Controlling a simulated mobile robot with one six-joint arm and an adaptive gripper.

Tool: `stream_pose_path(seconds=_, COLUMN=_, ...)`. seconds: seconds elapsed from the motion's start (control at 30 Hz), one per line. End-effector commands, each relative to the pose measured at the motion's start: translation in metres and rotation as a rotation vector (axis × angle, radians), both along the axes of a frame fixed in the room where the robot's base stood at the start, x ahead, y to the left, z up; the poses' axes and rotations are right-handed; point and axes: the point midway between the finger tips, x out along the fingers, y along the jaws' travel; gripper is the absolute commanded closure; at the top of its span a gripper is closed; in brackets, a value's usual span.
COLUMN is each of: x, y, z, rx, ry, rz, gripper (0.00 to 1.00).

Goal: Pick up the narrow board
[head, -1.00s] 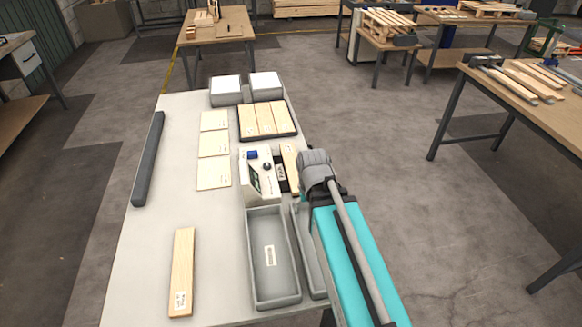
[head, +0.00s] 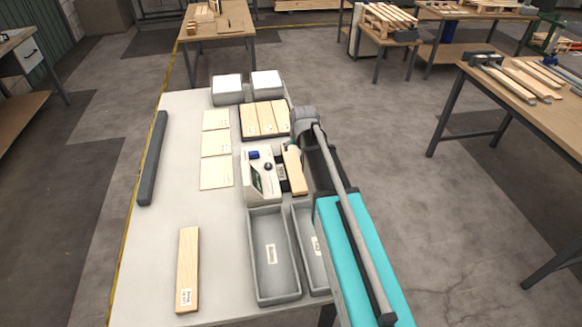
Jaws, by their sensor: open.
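Several light wooden boards are in view, and their small labels are too small to read. One long narrow board (head: 188,270) lies alone on the near left of the pale table. A shorter narrow board (head: 294,170) rests at the right side of the white device. Three boards (head: 264,119) lie side by side on a dark tray behind the device. My gripper (head: 298,143) is open at the end of my arm, near the tray's right front corner and the far end of the shorter board. My wrist largely hides its fingers, and no held board shows.
Two grey bins (head: 273,256) stand in front of the white device (head: 261,178); my arm partly covers the right one. Three thin panels (head: 215,145) lie left of centre. A dark bar (head: 152,158) lines the left edge. Two white-topped boxes (head: 227,89) stand at the back.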

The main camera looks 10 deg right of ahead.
Motion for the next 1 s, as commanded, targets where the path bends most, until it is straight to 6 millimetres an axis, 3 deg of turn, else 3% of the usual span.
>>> stream_pose_path(seconds=0.37, x=0.002, y=-0.001, z=-0.008, rx=-0.001, ry=0.001, rz=-0.001, gripper=0.00)
stream_pose_path(seconds=1.0, x=0.022, y=-0.002, z=-0.057, rx=0.000, ry=0.002, rz=-0.002, gripper=0.00)
